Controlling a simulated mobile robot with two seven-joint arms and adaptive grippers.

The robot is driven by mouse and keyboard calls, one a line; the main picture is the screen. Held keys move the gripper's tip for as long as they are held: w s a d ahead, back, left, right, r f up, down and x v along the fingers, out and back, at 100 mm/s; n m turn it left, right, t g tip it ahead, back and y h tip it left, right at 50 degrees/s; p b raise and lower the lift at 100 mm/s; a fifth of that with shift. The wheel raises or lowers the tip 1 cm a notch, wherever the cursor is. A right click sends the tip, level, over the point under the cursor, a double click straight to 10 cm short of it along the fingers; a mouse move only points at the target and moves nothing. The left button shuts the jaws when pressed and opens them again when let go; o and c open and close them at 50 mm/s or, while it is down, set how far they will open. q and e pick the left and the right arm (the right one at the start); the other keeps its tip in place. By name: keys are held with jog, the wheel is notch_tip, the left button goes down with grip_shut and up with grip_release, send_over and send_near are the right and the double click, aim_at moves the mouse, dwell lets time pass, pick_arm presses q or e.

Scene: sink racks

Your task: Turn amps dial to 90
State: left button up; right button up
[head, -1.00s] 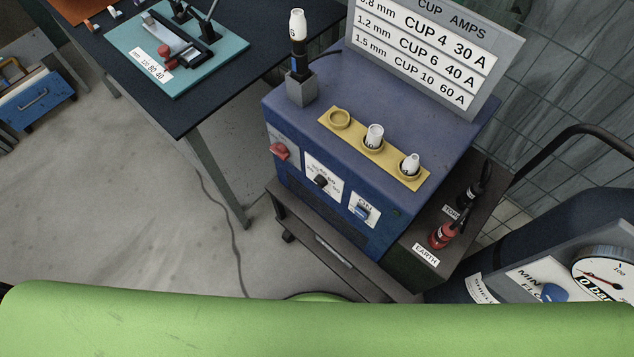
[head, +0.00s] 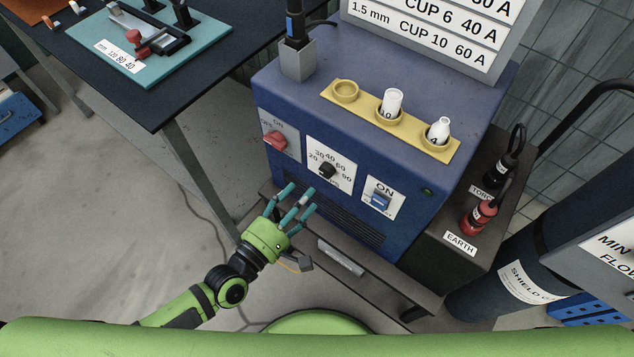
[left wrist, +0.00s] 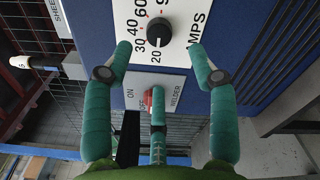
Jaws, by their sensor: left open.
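The amps dial (head: 327,170) is a black knob on a white plate on the front of the blue welder (head: 300,95). Its scale reads 20, 30, 40, 60 and 90. In the left wrist view the dial (left wrist: 159,32) shows close up; a small light mark on it appears to face the low end, near 20. My left gripper (head: 292,200) has green-teal fingers and is open and empty, just in front of and below the dial plate. In the left wrist view its spread fingers (left wrist: 158,55) reach toward the dial without visibly touching it. My right gripper is not in view.
A red power switch (head: 275,139) is left of the dial and a blue switch (head: 380,201) right of it. Yellow-ringed cups (head: 391,103) stand on top. A dark workbench (head: 165,100) is at left. Cable plugs (head: 478,217) and a gas cylinder (head: 500,270) are at right.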

aim_at(324, 173)
pick_arm(q)
jog(key=x, duration=0.7)
jog(key=shift+s+p, duration=0.1)
jog(key=shift+p, duration=0.3)
jog(key=c, duration=1.1)
